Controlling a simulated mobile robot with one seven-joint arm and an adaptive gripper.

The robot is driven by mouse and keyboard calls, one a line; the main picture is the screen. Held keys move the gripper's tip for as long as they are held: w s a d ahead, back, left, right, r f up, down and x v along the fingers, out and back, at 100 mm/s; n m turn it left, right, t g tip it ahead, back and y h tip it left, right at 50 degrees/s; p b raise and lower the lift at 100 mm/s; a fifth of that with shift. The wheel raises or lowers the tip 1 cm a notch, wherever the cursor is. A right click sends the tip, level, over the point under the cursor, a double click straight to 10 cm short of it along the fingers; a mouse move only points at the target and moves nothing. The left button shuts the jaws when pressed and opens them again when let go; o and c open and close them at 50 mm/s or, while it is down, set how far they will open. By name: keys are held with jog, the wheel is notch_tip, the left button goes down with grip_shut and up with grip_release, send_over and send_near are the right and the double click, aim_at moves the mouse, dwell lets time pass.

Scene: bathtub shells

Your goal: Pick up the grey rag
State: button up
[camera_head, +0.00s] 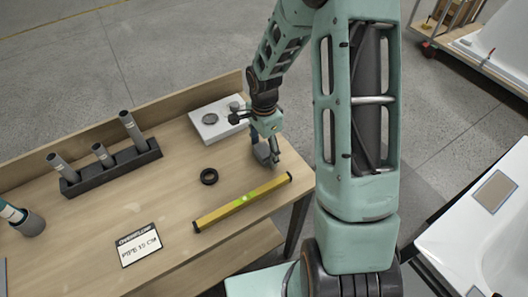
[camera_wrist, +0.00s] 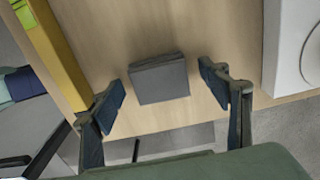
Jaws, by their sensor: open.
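The grey rag (camera_wrist: 160,80) is a small folded block on the wooden table (camera_wrist: 110,25). In the wrist view it lies between and just beyond the two fingertips of my gripper (camera_wrist: 166,92). My gripper is open, with a gap on each side of the rag. In the head view my gripper (camera_head: 266,150) is low over the table's right end, and the rag (camera_head: 264,152) is partly hidden by it.
A yellow level (camera_head: 243,202) lies in front of the rag. A black ring (camera_head: 209,176) is to its left, and a white plate (camera_head: 212,120) with round parts is behind. A dark holder (camera_head: 110,167) with grey tubes stands farther left. The table's right edge is close.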

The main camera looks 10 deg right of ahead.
jog(key=shift+f, duration=0.1)
jog(key=c, duration=1.3)
jog(key=shift+o, duration=0.2)
jog(key=shift+r, duration=0.4)
notch_tip(320, 180, up, 2)
jog(key=shift+w+r, duration=0.1)
jog(key=s+d+r+b, duration=0.1)
jog(key=s+d+r, duration=0.1)
jog(key=s+r, duration=0.8)
jog(key=shift+s+d, duration=0.15)
jog(key=shift+s, duration=1.9)
